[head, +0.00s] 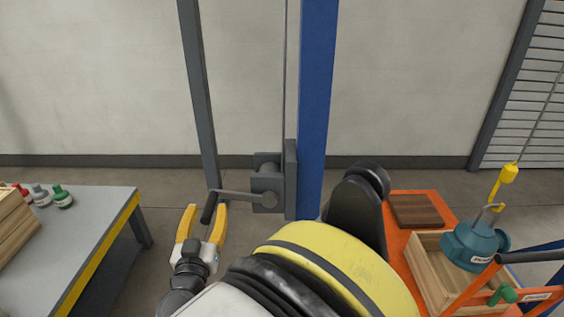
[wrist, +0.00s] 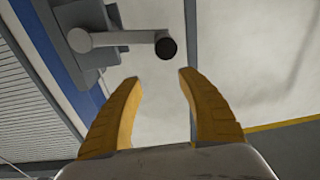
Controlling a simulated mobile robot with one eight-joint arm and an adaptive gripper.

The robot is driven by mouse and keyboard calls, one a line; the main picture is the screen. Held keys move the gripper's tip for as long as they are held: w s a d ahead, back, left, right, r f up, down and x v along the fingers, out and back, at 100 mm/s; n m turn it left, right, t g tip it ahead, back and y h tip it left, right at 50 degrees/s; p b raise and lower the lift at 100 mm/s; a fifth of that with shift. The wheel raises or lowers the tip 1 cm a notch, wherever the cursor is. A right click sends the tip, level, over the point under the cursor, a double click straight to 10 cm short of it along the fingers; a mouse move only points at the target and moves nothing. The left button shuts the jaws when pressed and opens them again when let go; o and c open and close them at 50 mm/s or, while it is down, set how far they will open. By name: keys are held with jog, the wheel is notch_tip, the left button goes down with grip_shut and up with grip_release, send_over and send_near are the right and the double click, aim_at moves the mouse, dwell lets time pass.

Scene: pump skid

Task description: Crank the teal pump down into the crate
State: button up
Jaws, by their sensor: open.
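The teal pump (head: 470,246) hangs from a yellow hook block (head: 505,178) on a cable at the right in the head view. It overlaps the right part of the open wooden crate (head: 426,275); its exact height over the crate is hard to tell. The winch (head: 270,185) on the blue post has a crank arm (head: 236,194) ending in a dark handle (head: 208,207). My gripper (head: 206,211) is open and empty, close to the handle. In the wrist view the handle (wrist: 166,47) shows end-on just beyond the gap between my fingertips (wrist: 160,77), not between the fingers.
The crate stands on an orange cart (head: 398,240) with a brown wooden block (head: 416,210). At the left, a grey table (head: 95,225) with a yellow edge bears small bottles (head: 62,197) and a wooden box. The blue post (head: 317,110) and a grey brace (head: 197,90) flank the winch.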

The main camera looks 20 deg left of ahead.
aim_at(212, 201)
jog(key=shift+h, duration=0.4)
jog(key=f, duration=0.1)
jog(key=s+f, duration=0.2)
jog(key=shift+s+a+f, duration=0.1)
jog(key=shift+a+f, duration=0.25)
jog(key=shift+f, duration=0.05)
jog(key=x, duration=0.3)
jog(key=b+x, duration=0.1)
jog(key=x, duration=0.3)
jog(key=b+x, duration=0.1)
jog(key=x, duration=0.2)
jog(key=shift+w+a+f, duration=0.2)
jog(key=shift+w+f, duration=0.1)
grip_shut()
